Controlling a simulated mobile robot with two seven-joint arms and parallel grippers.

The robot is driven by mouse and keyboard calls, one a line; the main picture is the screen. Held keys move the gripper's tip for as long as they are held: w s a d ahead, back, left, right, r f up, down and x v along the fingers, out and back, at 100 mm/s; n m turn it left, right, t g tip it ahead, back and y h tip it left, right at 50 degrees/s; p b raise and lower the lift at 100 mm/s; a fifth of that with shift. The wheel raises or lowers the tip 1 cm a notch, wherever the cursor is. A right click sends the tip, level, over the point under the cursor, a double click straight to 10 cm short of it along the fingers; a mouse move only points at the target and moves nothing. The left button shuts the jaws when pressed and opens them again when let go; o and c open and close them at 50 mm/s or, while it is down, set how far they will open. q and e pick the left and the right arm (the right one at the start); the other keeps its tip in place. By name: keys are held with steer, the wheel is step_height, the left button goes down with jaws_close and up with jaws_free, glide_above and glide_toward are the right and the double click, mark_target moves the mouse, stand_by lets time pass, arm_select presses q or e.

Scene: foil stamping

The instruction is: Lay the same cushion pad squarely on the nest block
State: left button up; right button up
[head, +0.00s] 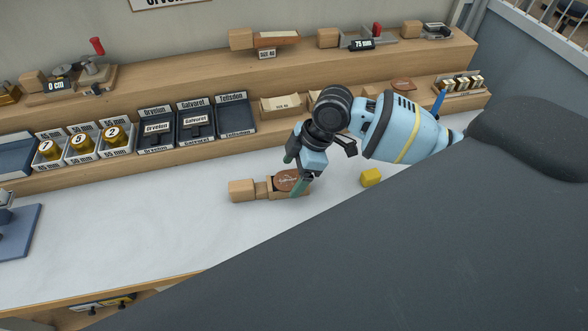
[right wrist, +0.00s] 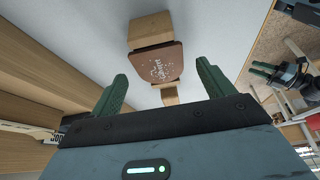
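A wooden block with a thick end (head: 242,190) lies on the pale worktop, and I take it for the nest block. A flat brown piece with pale lettering (head: 286,179) lies on its right part. I cannot tell whether this is the cushion pad. My right gripper (head: 297,173) is over that end. The right wrist view shows its green fingers (right wrist: 162,88) spread with nothing gripped. The brown piece (right wrist: 155,64) and the block (right wrist: 150,28) lie beyond the fingertips. A second green-fingered gripper, seemingly my left (right wrist: 264,69), shows small at right in that view.
A small yellow cube (head: 371,177) lies right of the block. Behind, a stepped wooden shelf (head: 200,82) holds labelled trays, brass number pieces (head: 82,144) and tools. A blue plate (head: 15,232) stands at far left. The worktop left of the block (head: 130,215) is clear.

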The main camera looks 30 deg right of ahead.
steer(key=shift+r, duration=0.1)
steer(key=shift+d+r, duration=0.15)
steer(key=shift+r, duration=0.15)
steer(key=v, duration=0.6)
steer(key=shift+s+d+r, duration=0.1)
steer(key=shift+d+r, duration=0.05)
steer(key=shift+r, duration=0.3)
